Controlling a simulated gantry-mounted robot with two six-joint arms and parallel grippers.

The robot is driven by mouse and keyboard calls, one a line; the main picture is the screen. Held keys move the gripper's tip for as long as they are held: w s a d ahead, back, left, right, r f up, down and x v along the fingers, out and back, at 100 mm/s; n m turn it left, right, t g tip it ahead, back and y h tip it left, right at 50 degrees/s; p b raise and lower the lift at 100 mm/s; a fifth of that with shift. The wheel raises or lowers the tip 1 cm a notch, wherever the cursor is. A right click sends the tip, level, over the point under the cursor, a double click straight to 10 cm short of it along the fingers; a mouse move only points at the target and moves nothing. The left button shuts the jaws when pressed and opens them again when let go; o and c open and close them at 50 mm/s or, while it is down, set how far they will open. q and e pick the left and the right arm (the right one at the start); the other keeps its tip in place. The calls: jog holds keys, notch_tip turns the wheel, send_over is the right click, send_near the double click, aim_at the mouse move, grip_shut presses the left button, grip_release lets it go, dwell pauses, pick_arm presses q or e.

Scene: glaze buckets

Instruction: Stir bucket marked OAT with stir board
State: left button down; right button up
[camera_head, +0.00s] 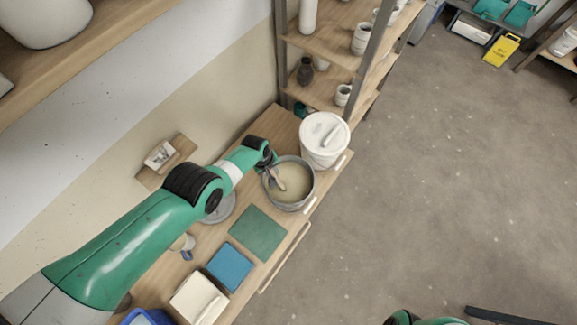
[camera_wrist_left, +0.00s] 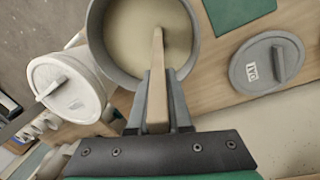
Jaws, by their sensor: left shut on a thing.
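The open grey bucket (camera_head: 296,200) of beige glaze stands on the wooden bench. The wooden stir board (camera_head: 279,181) leans into it. In the left wrist view, my left gripper (camera_wrist_left: 157,90) is shut on the stir board (camera_wrist_left: 158,60), whose far end dips into the glaze (camera_wrist_left: 135,35) inside the bucket (camera_wrist_left: 100,40). A grey lid marked OAT (camera_wrist_left: 266,64) lies flat on the bench beside the bucket. My left gripper in the head view (camera_head: 268,168) is at the bucket's left rim. Only a piece of my right arm shows at the bottom edge; its gripper is not visible.
A white lidded bucket (camera_head: 322,142) stands close behind the open one, also in the wrist view (camera_wrist_left: 70,90). Green (camera_head: 258,238) and blue (camera_head: 230,266) squares and a white block (camera_head: 196,300) lie nearer. A shelf rack (camera_head: 325,90) stands behind.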

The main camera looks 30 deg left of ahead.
pick_arm(q)
jog(key=shift+s+d, duration=0.35)
jog(key=shift+w+d+f+b, duration=0.15)
jog(key=shift+w+f+b, duration=0.05)
jog(key=shift+w+b, duration=0.1)
jog(key=w+d+b, duration=0.2)
jog(key=d+b, duration=0.1)
jog(key=shift+w+r, duration=0.1)
jog(key=shift+w, duration=0.15)
pick_arm(e)
notch_tip(320, 180, down, 3)
jog(key=shift+r, duration=0.1)
pick_arm(q)
jog(key=shift+a, duration=0.15)
jog(key=a, duration=0.3)
jog(key=shift+b, duration=0.4)
pick_arm(e)
jog(key=shift+f, duration=0.35)
pick_arm(q)
jog(key=shift+r, duration=0.1)
